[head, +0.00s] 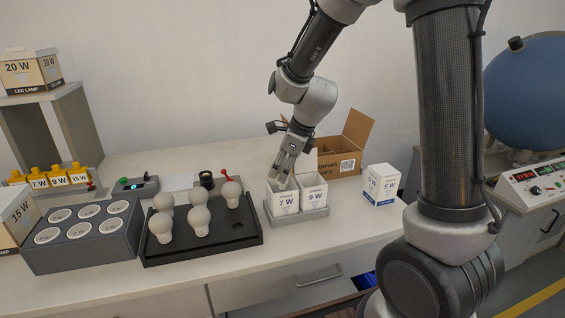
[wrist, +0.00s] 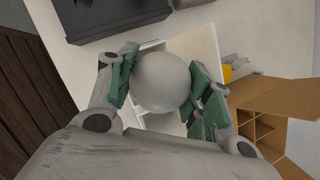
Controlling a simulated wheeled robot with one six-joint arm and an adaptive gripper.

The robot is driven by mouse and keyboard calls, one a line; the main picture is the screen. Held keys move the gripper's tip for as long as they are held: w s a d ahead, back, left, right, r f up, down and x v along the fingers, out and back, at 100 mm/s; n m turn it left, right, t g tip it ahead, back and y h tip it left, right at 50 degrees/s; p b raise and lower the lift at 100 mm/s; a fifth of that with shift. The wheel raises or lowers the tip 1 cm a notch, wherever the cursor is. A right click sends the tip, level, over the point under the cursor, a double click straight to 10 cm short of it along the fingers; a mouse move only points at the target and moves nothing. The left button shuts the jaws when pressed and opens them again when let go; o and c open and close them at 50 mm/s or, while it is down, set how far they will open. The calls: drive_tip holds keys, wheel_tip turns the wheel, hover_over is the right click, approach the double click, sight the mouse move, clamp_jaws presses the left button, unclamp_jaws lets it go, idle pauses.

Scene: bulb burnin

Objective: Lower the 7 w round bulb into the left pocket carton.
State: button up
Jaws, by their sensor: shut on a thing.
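My gripper (head: 285,166) is over the left pocket carton (head: 283,203), the white open box marked 7 W. In the wrist view my gripper (wrist: 165,90) is shut on a round white bulb (wrist: 160,80), with a green-padded finger on each side. The bulb's globe faces the wrist camera and its base is hidden. In the wrist view, white carton walls (wrist: 202,45) show behind the bulb. How deep the bulb sits in the carton cannot be told. In the head view the bulb is not clearly visible.
The 9 W carton (head: 314,193) stands just right in the same grey holder (head: 300,217). A black tray (head: 200,250) with several bulbs lies to the left. A brown cardboard box (head: 340,158) stands behind and a 5 W carton (head: 380,186) to the right.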

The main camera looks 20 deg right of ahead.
drive_tip(key=shift+f, duration=1.3)
drive_tip(key=o, duration=1.1)
drive_tip(key=v, duration=1.2)
